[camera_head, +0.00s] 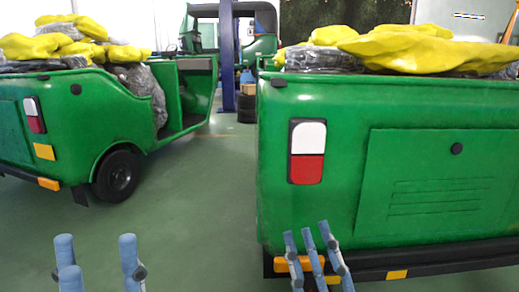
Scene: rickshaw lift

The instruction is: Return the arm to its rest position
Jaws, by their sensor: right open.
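My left gripper (98,252) is at the lower left, over the green floor, with its blue-grey fingers spread apart and nothing between them. My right gripper (312,240) is at the bottom centre, fingers pointing up. It is open, in front of the left end of the rear bumper of the near green rickshaw (410,140). I cannot tell whether its fingers touch the bumper (440,259). The fingers partly cover an orange reflector (283,264) there. The rest of both arms is out of view.
A second green rickshaw (70,110) stands at the left, loaded with yellow and grey bags (60,45). Yellow bags (410,50) also lie on the near rickshaw. Another green vehicle (205,30) and a blue post (227,55) stand behind. Green floor (195,200) between the rickshaws is clear.

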